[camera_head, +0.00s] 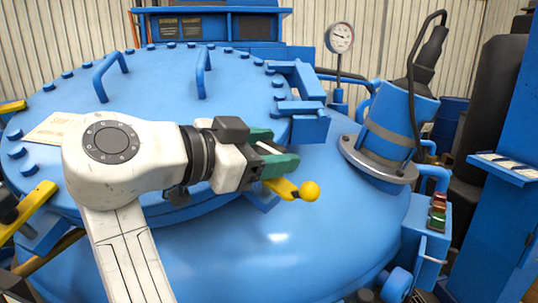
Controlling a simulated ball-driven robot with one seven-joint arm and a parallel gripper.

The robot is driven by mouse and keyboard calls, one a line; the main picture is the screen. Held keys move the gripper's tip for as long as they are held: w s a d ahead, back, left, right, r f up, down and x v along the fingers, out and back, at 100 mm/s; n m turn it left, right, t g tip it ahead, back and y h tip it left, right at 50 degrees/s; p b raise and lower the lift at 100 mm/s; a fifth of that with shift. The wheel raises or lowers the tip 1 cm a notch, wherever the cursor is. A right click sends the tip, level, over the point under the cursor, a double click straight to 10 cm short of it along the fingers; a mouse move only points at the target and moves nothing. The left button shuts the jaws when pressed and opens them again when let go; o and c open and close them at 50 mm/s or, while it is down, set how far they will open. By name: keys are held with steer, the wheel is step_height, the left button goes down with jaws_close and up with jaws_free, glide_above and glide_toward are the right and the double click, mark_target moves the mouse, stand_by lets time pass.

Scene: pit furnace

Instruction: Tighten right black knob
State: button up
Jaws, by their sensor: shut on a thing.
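My gripper (277,151) reaches from the left over the right edge of the furnace lid. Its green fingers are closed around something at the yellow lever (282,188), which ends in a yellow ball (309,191). The right black knob cannot be made out; the fingers and the gripper body cover that spot. A dark knob (8,206) beside another yellow lever (34,210) shows at the far left edge, partly cut off.
The blue lid (150,75) carries bolts and two raised handles (110,76). A blue hinge bracket (309,128) stands just right of the gripper. A pressure gauge (340,38), a flanged blue cylinder (397,120) and a button box (437,212) are further right. Space in front of the fingers is clear.

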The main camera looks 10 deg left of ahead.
steer(key=shift+m+g+h, duration=0.3)
steer(key=shift+m+g, duration=0.4)
steer(key=o, duration=1)
steer(key=shift+c, duration=0.2)
steer(key=b+v, duration=0.1)
steer(key=v, duration=0.9)
steer(key=shift+s+a, duration=0.15)
steer(key=shift+a, duration=0.15)
